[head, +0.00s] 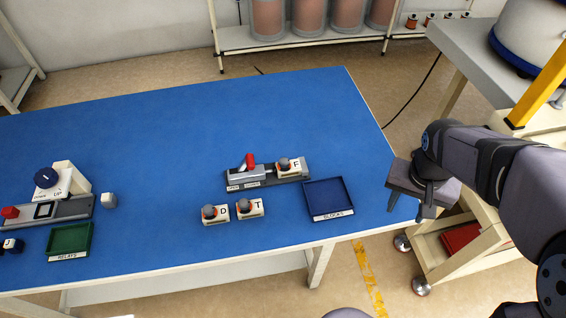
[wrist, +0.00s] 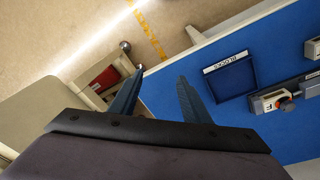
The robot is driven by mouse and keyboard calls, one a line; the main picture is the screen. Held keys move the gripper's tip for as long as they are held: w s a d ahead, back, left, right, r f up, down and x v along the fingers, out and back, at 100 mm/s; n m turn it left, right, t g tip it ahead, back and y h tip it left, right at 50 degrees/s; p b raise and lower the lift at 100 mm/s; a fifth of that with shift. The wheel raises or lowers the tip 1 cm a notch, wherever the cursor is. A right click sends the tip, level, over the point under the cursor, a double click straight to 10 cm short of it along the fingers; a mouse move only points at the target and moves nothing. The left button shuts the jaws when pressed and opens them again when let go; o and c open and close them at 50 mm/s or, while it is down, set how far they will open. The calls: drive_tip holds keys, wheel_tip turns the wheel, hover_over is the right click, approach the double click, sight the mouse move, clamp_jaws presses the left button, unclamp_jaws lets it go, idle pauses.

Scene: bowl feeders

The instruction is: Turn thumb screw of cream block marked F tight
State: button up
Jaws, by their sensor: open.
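The cream block marked F (head: 291,168) sits at the right end of a grey fixture (head: 247,180) on the blue table. Its dark grey thumb screw (head: 284,163) stands on top, with an orange-red part beneath it. A red-handled clamp (head: 250,160) is at the left of the same fixture. In the wrist view block F (wrist: 270,101) shows at the right edge. My gripper (head: 410,211) is open and empty, off the table's right end, well to the right of block F. Its two fingers (wrist: 158,95) show apart in the wrist view.
Cream blocks D (head: 222,216) and T (head: 256,208) stand in front of the fixture. An empty blue BLOCKS tray (head: 328,196) lies between block F and my gripper. A green RELAYS tray (head: 69,240) and a switch station (head: 62,182) are at left. The table's back middle is clear.

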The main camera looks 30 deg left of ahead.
drive_tip(key=w+a+t+b, duration=0.2)
drive_tip(key=w+a, duration=0.1)
drive_tip(key=a, duration=1.5)
drive_tip(key=n+t+y+b, duration=0.1)
drive_tip(key=b, duration=0.1)
approach(284, 162)
drive_tip(key=shift+p+x, duration=0.6)
drive_tip(key=shift+x, duration=3.15)
drive_tip(key=c, duration=1)
